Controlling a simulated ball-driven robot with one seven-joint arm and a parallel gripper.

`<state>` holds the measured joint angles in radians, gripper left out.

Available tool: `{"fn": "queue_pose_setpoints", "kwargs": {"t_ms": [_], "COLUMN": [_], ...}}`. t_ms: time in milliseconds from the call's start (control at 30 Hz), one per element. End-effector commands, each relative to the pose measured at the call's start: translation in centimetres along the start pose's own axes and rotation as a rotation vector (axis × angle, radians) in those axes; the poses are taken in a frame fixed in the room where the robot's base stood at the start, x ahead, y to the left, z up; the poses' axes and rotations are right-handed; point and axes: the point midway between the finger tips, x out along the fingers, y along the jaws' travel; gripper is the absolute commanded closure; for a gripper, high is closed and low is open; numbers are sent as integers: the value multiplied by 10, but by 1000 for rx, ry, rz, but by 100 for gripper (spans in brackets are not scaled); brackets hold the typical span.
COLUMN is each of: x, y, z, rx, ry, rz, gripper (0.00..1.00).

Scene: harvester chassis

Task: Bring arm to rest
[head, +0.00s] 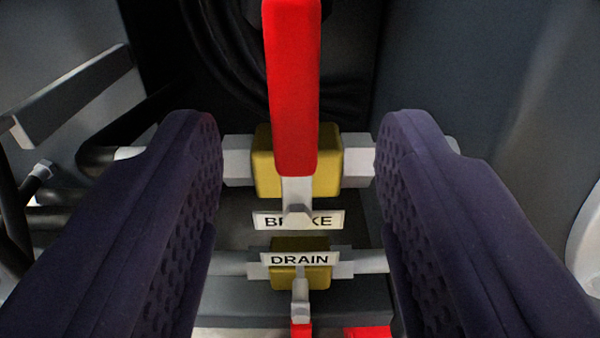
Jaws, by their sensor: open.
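My gripper (298,150) is open and empty, with its two dark, dimpled fingers at the left and right of the view. Between the fingers, in the picture, is a valve with a red handle (291,90) pointing up and a brass body (265,160). A label reading "BRAKE" (270,221) sits below it, partly covered by the handle's stem. The fingers do not touch the red handle. How far they are from the valve in depth I cannot tell.
A second brass valve (290,278) labelled "DRAIN" (300,259) sits just below, its red handle (301,329) cut off by the bottom edge. Pipes run sideways through both valves. A grey bar (75,90) and dark pipes crowd the left. A dark panel (470,80) stands at right.

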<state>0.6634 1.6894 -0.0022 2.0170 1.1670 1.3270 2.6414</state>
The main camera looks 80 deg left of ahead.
Motion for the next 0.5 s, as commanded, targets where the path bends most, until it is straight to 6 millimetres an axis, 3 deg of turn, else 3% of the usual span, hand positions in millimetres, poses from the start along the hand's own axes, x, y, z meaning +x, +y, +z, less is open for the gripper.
{"fn": "queue_pose_setpoints", "kwargs": {"t_ms": [400, 500], "x": [-2, -6], "y": [0, 9], "z": [0, -1], "rx": [-2, -79], "ry": [-1, -20], "rz": [-1, -31], "gripper": [50, 50]}}
